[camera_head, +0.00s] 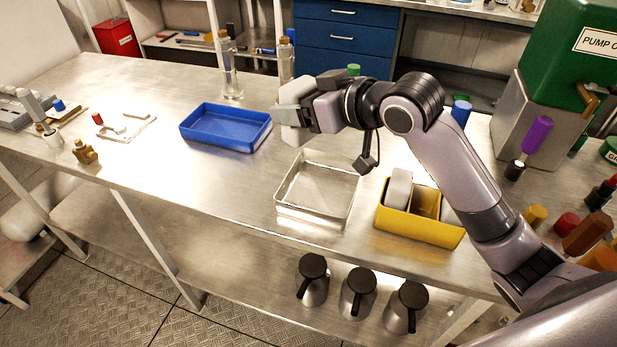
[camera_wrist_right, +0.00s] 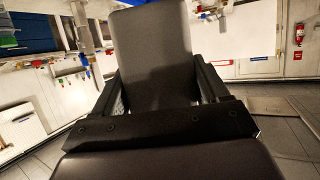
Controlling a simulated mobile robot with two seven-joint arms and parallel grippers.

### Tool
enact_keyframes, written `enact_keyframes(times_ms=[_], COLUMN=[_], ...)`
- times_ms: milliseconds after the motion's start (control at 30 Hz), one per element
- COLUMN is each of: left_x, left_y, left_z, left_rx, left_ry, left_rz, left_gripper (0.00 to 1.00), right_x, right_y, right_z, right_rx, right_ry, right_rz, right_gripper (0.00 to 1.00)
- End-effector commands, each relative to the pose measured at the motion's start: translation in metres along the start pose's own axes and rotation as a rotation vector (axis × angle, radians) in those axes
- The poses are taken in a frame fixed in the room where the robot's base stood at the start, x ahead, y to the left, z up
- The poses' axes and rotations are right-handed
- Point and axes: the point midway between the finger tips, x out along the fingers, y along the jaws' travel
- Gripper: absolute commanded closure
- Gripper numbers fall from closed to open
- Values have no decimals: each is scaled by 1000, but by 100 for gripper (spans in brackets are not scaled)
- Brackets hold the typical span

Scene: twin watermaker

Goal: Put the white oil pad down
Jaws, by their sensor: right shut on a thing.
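My right gripper (camera_head: 294,115) is shut on the white oil pad (camera_head: 294,134) and holds it above the steel table, between the blue tray (camera_head: 226,145) and the metal-rimmed tray (camera_head: 312,215). In the right wrist view the pad (camera_wrist_right: 152,50) looks like a grey, shaded upright slab between the fingers. The fingers cover part of the pad in the head view. My left gripper is not in view.
A yellow divided bin (camera_head: 415,228) holds white pads (camera_head: 399,188). The metal-rimmed tray and the blue tray look empty. A glass cylinder (camera_head: 230,75) stands behind the blue tray. Dark-topped jugs (camera_head: 357,295) stand on the lower shelf. Bare table lies left of the metal-rimmed tray.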

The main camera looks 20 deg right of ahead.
Motion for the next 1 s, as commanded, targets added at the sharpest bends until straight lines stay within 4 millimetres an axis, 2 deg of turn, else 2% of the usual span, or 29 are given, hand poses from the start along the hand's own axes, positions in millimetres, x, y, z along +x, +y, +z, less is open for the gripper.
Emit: enact_keyframes(times_ms=[33,200,400,567,800,1000], left_x=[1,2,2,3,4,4], left_y=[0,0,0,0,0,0], left_z=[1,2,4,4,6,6], left_rx=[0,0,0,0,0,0], left_ry=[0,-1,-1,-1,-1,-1], left_rz=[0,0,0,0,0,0], left_gripper=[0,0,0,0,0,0], right_x=[6,24,40,45,58,61], right_y=[0,0,0,0,0,0], right_z=[18,60,98,110,141,148], right_rx=[5,4,2,1,2,0], right_ry=[-8,-7,-2,1,-2,3], right_rz=[0,0,2,2,2,2], right_gripper=[55,55,55,55,55,55])
